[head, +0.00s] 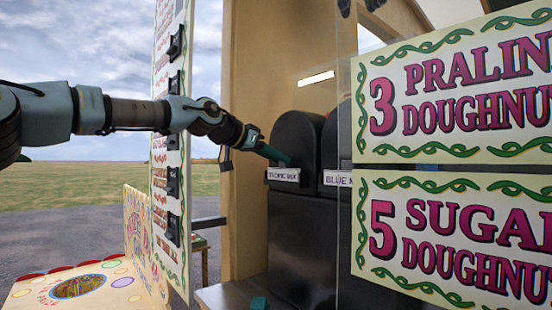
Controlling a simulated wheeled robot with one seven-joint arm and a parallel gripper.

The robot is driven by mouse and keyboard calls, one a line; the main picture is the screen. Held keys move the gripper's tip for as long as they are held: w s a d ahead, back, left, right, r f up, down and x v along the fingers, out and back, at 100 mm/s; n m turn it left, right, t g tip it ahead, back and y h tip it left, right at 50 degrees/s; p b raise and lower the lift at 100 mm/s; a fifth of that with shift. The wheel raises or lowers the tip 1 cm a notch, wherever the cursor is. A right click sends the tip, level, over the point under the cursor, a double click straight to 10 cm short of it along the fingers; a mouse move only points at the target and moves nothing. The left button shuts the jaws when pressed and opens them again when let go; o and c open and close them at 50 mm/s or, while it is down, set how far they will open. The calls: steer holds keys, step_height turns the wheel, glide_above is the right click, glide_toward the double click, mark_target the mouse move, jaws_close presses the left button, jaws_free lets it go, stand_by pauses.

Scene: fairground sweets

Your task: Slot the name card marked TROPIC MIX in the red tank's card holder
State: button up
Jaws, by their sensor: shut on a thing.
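The name card marked TROPIC MIX (284,174) is white with dark lettering and stands upright at the front of the left dark, round-topped tank housing (297,135). My gripper (286,161) reaches in from the left, its teal fingers just above the card and shut on it. The card lies in or directly in front of a dark holder; I cannot tell how deep it sits. The housing's front looks black, so its tank colour is unclear from here.
A second housing (328,145) stands close on the right, with a white card reading BLUE (338,178). A clear panel edge and doughnut signs (455,95) block the right side. A tall menu board (172,150) stands behind my arm. A counter (225,296) lies below.

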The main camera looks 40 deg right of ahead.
steer(key=o, duration=1.1)
steer(key=s+b+v, duration=0.1)
steer(key=b+v, duration=0.2)
steer(key=v, duration=0.8)
step_height(320, 180, down, 16)
steer(key=w+a+n+t+y+p, duration=0.1)
steer(key=w+n+y+p, duration=0.1)
steer(key=y, duration=0.2)
steer(key=w+a+f+n+t+y, duration=0.1)
steer(key=w+a+f+n+y, duration=0.3)
steer(key=a+f, duration=0.85)
steer(key=a+f+n+y+p, duration=0.15)
steer(key=a+f, duration=0.25)
steer(key=a, duration=0.4)
steer(key=a+f+n+y+p, duration=0.1)
steer(key=a+f+n+y, duration=0.15)
steer(key=a, duration=0.55)
steer(key=s+a+f+n, duration=0.1)
steer(key=s+a+n, duration=0.2)
steer(key=a, duration=0.6)
steer(key=s+a+f+n+y+p, duration=0.1)
steer(key=s+a+n, duration=0.3)
steer(key=a, duration=0.6)
steer(key=shift+s+f, duration=0.55)
